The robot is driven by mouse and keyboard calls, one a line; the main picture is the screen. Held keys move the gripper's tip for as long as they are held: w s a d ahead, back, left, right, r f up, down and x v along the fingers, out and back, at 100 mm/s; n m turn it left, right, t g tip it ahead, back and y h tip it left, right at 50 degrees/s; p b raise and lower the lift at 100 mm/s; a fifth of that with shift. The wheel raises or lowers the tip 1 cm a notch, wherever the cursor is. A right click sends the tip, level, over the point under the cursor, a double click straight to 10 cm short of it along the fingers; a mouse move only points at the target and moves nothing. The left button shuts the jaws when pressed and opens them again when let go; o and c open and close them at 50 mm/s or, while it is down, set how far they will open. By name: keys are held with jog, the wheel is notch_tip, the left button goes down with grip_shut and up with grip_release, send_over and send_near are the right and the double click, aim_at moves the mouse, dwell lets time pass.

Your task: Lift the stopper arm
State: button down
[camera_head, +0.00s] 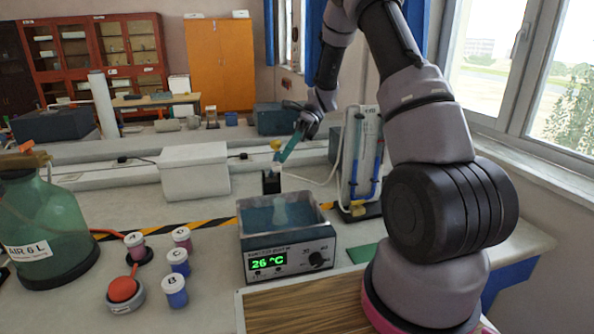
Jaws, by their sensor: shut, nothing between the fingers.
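My gripper (284,158) hangs over the back middle of the bench, with its teal fingers pointing down and left. The fingers are together with nothing seen between them. A small yellow piece (276,144) shows beside them, above a small black holder (271,183); I cannot tell whether they touch. A large green glass bottle (42,218) labelled AIR 6 L stands at the far left. An orange-brown piece (26,147) lies across its top, partly cut by the frame edge. It may be the stopper arm, but I cannot tell for sure. My gripper is far from it.
A water bath (290,259) reading 26 °C stands at front middle. Lidded jars (174,291) and a red bulb (122,289) are between it and the bottle. A blue-tube manometer (362,165) stands right of my gripper. A white box (194,172) is behind the jars.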

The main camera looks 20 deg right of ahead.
jog(key=w+r, duration=0.3)
jog(key=w, duration=0.4)
jog(key=w+r, duration=0.3)
jog(key=w, duration=0.4)
dwell(0.4)
